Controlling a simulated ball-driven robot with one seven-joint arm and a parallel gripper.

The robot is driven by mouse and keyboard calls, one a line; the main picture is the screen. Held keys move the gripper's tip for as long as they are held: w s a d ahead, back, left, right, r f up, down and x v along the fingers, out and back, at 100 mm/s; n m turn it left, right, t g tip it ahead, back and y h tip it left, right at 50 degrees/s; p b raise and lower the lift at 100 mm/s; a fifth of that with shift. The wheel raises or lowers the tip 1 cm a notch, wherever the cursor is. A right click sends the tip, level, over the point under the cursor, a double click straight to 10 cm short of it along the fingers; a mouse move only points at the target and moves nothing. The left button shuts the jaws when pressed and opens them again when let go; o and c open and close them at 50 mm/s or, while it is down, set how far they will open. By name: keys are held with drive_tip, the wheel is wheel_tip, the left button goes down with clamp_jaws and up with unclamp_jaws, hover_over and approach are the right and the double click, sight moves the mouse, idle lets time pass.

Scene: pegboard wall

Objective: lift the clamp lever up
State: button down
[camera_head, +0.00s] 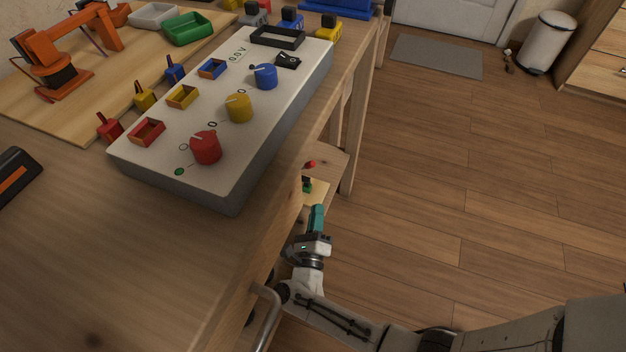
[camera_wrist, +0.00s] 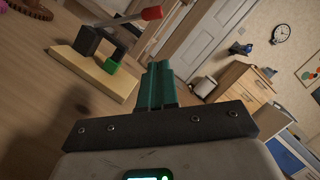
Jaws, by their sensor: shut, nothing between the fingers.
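The clamp sits on a pale wooden board (camera_wrist: 100,78) in the wrist view, with a dark block (camera_wrist: 88,43) and a small green block (camera_wrist: 111,65). Its grey lever (camera_wrist: 125,20) ends in a red tip (camera_wrist: 152,13). In the head view the red tip (camera_head: 311,164) and green block (camera_head: 307,187) show small on a lower shelf, partly hidden by the bench. My gripper (camera_head: 318,208) has its teal fingers shut and empty, just in front of the board. In the wrist view the fingertips (camera_wrist: 159,66) are right of the clamp, apart from it.
The bench top holds a grey control panel (camera_head: 150,170) with coloured knobs. The bench edge overhangs the lower shelf, and a bench leg (camera_head: 358,150) stands behind it. A metal handle (camera_head: 268,318) is near my arm. The floor (camera_head: 480,180) at right is clear.

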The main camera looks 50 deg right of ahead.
drive_tip(key=b+x, duration=0.1)
drive_tip(key=x, duration=0.4)
drive_tip(key=shift+w+d, duration=0.1)
drive_tip(key=shift+d, duration=0.1)
drive_tip(key=w+r, duration=0.1)
drive_tip(key=w+d+r, duration=0.1)
drive_tip(key=w, duration=0.1)
drive_tip(key=shift+w+d+r, duration=0.15)
drive_tip(key=shift+w+r, duration=0.1)
drive_tip(key=shift+r, duration=0.05)
drive_tip(key=shift+r, duration=0.1)
